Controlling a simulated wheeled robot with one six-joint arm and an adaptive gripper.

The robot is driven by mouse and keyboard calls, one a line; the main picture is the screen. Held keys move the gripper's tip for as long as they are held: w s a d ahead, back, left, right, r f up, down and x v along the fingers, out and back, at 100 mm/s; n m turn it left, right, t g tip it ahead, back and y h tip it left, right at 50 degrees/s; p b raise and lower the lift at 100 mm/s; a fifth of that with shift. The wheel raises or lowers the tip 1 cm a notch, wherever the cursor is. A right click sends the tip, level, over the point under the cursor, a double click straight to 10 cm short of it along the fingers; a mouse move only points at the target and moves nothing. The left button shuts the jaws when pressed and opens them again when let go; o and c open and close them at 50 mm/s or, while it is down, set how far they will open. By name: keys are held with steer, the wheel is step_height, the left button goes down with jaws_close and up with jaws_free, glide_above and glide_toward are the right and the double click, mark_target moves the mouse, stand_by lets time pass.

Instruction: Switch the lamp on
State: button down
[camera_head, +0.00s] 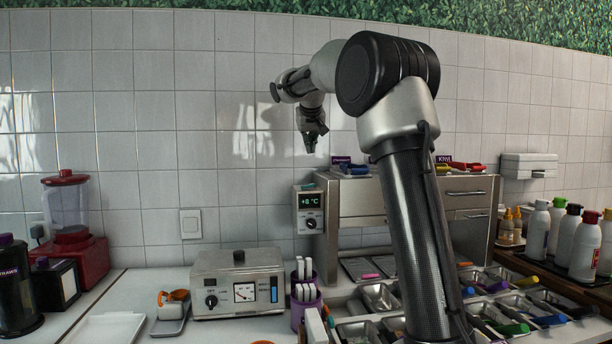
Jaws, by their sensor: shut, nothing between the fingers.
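My gripper (311,148) is shut and empty. It points down in front of the tiled wall, above the temperature display box. A white wall plate that looks like a rocker switch (190,224) is on the wall at left, below and to the left of my gripper and well apart from it. Its on or off position cannot be made out. I see no lamp in this view.
A steel appliance with a dial and gauge (238,284) stands below the wall plate. A red blender (72,240) is at left. A temperature box (310,210) hangs beside a steel cabinet (357,200). Topping trays (380,297) and bottles (583,245) fill the right.

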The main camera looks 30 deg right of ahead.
steer(key=shift+f, duration=0.1)
glide_above(312, 185)
steer(key=f, duration=0.4)
steer(key=a+f, duration=0.1)
steer(key=f, duration=0.2)
steer(key=shift+w, duration=0.3)
steer(key=f, duration=0.3)
steer(key=shift+d, duration=0.3)
steer(key=shift+f, duration=0.45)
steer(key=shift+d, duration=0.1)
steer(key=shift+s+d+f, duration=0.15)
steer(key=shift+d+f, duration=0.05)
steer(key=shift+f, duration=0.15)
